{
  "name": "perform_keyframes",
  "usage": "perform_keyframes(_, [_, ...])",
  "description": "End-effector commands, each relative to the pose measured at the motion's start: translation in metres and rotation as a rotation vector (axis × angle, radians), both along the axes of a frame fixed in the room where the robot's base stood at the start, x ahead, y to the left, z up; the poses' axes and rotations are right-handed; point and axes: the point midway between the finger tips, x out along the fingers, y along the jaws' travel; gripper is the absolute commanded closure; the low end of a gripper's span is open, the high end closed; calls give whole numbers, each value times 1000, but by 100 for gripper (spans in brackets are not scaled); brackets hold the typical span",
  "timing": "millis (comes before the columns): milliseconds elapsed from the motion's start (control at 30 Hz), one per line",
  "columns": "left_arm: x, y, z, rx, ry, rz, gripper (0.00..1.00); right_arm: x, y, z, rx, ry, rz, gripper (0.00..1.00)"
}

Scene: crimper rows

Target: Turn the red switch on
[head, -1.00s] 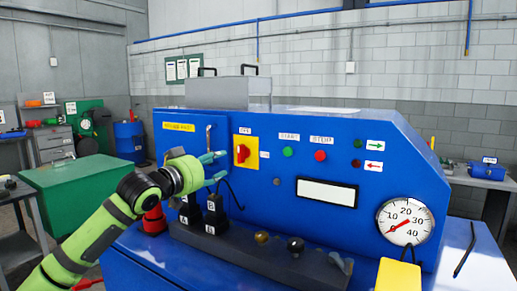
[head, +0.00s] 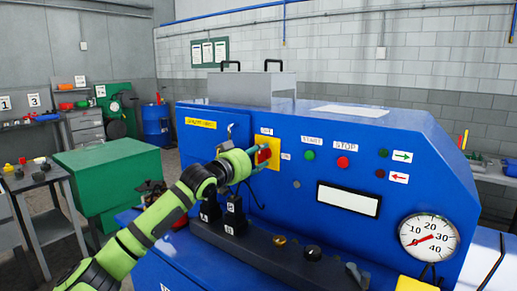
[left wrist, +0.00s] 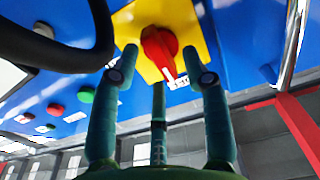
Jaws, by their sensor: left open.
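The red switch (head: 264,155) is a rotary knob on a yellow plate (head: 274,147) on the front of the blue machine. It also shows in the left wrist view (left wrist: 158,50), on its yellow plate (left wrist: 209,61), with its pointer end towards a small white label. My left gripper (head: 258,160) is at the switch in the head view and partly covers it. In the left wrist view its teal fingers (left wrist: 160,75) are open, spread on either side of the knob and apart from it. I cannot see my right gripper.
The blue machine (head: 300,230) carries a green start button (head: 310,155), a red stop button (head: 342,162), a blank display (head: 348,199) and a gauge (head: 429,238). A dark rail (head: 255,246) with labelled blocks lies below my left gripper. A black curved cable or handle (left wrist: 100,40) is close in the wrist view.

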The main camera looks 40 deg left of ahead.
Motion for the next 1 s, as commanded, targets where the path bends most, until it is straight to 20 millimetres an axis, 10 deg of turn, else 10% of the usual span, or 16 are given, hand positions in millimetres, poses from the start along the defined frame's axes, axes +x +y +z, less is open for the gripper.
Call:
perform_keyframes(367, [6,0,-1,1,1,-1,54,-5,0,3,-1,9,1,100])
perform_keyframes(500, [5,0,-1,1,1,-1,100,-9,-1,3,-2,16,1,100])
perform_keyframes(1000, [5,0,0,65,8,0,100,-10,-1,7,-2,18,0,100])
